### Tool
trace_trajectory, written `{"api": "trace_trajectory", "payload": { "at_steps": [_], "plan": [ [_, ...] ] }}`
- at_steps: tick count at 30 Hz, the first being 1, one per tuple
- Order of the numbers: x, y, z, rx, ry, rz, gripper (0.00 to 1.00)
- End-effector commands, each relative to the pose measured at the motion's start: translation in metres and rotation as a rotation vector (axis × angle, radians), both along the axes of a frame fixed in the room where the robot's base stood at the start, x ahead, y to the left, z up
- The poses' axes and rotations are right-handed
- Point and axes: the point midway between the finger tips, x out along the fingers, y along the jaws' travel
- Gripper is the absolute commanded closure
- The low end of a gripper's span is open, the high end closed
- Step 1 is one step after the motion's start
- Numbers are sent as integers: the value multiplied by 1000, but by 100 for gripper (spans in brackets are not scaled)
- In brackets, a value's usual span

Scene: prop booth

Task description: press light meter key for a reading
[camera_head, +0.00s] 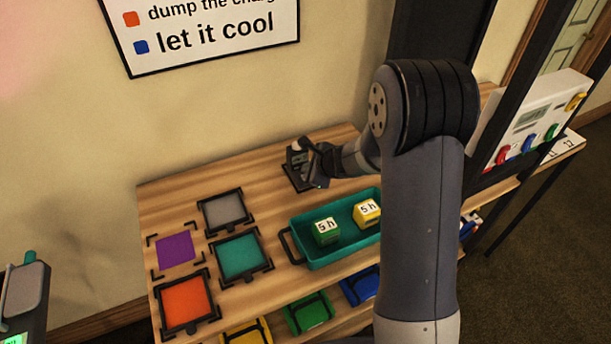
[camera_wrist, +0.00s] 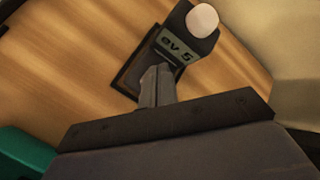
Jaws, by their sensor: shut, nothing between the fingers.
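The light meter (camera_head: 296,164) is a small dark device with a pale round dome, at the back of the wooden table in the head view. In the wrist view the light meter (camera_wrist: 193,30) shows its white dome at the top and a display reading "ev 5". My gripper (camera_head: 320,172) is at the meter, on its right side in the head view. In the wrist view my gripper (camera_wrist: 154,75) is shut and empty, its fingertips over the meter's dark base just below the display. The fingers hide part of the base and the key. I cannot tell whether they touch.
A teal tray (camera_head: 288,245) holds a green block (camera_head: 326,231) and a yellow block (camera_head: 367,212), both marked "5 h". Grey, purple, teal and orange squares (camera_head: 187,301) lie to the left. A white panel with coloured handles (camera_head: 535,117) stands at the right. My arm covers the middle right.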

Motion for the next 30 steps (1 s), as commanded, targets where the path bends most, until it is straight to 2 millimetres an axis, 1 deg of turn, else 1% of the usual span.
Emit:
{"api": "trace_trajectory", "payload": {
  "at_steps": [20,30],
  "plan": [
    [0,0,0,0,0,0,100],
    [0,0,-9,-1,0,1,100]
  ]
}}
